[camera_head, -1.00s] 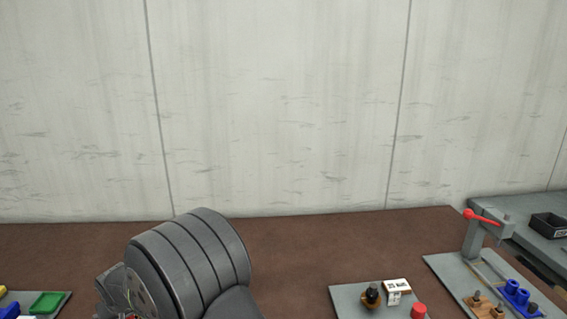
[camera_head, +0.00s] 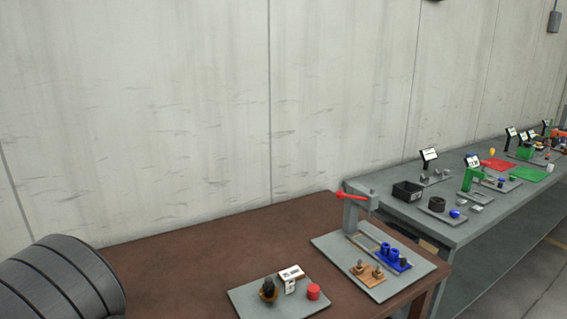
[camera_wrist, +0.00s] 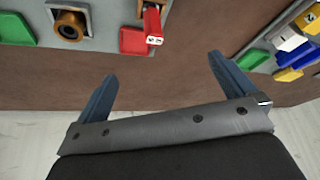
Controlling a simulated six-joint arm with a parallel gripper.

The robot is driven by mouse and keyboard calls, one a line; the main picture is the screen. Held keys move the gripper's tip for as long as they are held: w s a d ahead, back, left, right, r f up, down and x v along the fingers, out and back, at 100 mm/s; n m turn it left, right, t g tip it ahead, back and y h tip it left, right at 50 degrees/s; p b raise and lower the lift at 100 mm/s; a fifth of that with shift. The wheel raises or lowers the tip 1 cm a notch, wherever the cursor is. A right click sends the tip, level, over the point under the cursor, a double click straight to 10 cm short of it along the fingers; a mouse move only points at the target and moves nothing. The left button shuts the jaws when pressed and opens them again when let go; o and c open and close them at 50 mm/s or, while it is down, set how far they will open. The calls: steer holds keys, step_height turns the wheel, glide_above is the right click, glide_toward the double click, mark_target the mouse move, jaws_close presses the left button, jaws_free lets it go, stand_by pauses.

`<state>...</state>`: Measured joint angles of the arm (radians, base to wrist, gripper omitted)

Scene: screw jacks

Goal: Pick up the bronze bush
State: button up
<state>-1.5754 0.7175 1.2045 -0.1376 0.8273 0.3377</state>
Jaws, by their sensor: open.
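In the wrist view a bronze, ring-like bush (camera_wrist: 69,25) with a dark bore sits on a grey plate (camera_wrist: 100,12) at the top left. My gripper (camera_wrist: 162,67) is open and empty, its two blue-grey fingers spread wide. The bush lies ahead of the fingers, left of the left fingertip, and apart from them. In the head view a small bronze-brown round part with a dark top (camera_head: 268,290) stands on a grey plate (camera_head: 245,304); I cannot tell whether it is the same bush. My gripper is outside the head view.
Near the bush are a green piece (camera_wrist: 15,28), a red block (camera_wrist: 152,25) and a red piece (camera_wrist: 133,40). Coloured blocks (camera_wrist: 290,40) crowd the right. A red-levered press (camera_head: 358,210) stands on the brown table (camera_head: 200,252). A grey bench (camera_head: 465,235) lies beyond.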

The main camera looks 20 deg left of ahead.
steer(key=c, duration=0.9)
steer(key=shift+c, duration=0.2)
steer(key=w+d+r+n+g+h, duration=0.1)
steer(key=w+d+r+n+h, duration=0.45)
steer(key=w+n, duration=0.6)
steer(key=shift+n+y, duration=0.25)
steer(key=shift+y, duration=0.3)
step_height(320, 180, down, 10)
steer(key=shift+r, duration=0.1)
steer(key=shift+w+f, duration=0.15)
steer(key=shift+f, duration=1.15)
steer(key=shift+w+f, duration=0.1)
steer(key=shift+f, duration=1.2)
